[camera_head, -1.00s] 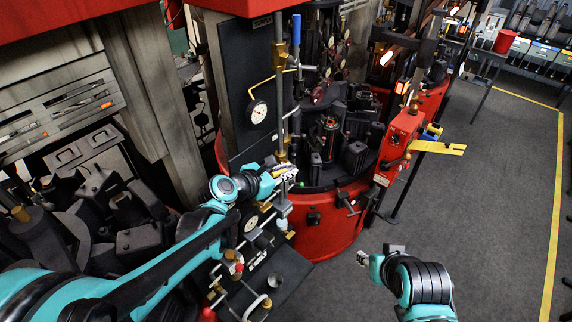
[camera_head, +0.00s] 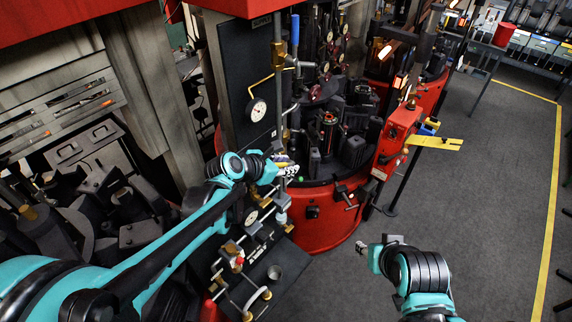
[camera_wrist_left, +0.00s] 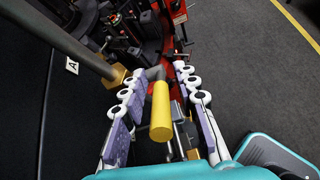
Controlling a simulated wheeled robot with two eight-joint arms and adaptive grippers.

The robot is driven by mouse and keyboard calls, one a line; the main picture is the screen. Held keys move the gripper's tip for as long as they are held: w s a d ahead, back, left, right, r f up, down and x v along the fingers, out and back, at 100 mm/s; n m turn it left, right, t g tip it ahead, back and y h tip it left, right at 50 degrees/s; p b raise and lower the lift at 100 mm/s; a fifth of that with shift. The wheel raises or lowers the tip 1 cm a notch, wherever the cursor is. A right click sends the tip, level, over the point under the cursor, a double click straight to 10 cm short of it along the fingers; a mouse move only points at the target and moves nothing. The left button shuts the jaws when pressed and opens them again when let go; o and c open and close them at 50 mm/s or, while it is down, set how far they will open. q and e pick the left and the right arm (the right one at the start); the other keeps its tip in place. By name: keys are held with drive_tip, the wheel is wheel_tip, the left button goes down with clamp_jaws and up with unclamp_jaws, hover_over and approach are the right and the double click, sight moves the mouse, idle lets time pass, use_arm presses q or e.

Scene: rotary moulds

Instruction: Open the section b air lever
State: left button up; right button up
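A lever with a yellow cylindrical handle (camera_wrist_left: 161,112) shows in the left wrist view, attached near a brass fitting (camera_wrist_left: 117,77) on a grey pipe. My left gripper (camera_wrist_left: 160,72) is open, with one finger on each side of the yellow handle; I cannot tell whether either finger touches it. A label with the letter A (camera_wrist_left: 72,66) is on the black panel beside the pipe. No label B is readable. In the head view my left gripper (camera_head: 287,170) is at the pipe and partly hides the handle. My right gripper (camera_head: 369,257) is low, over the floor, away from the levers.
A vertical lever with a blue handle (camera_head: 296,29) stands higher on the piping. A gauge (camera_head: 257,110) is on the black panel (camera_head: 243,75). The red round machine base (camera_head: 325,218) is close behind the left gripper. The grey floor (camera_head: 490,190) at right is clear.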

use_arm(q)
drive_tip(key=shift+s+a, duration=0.1)
drive_tip(key=v, duration=1.1)
drive_tip(key=shift+s+a+r, duration=0.15)
drive_tip(key=shift+s+r, duration=0.1)
drive_tip(key=shift+s, duration=0.05)
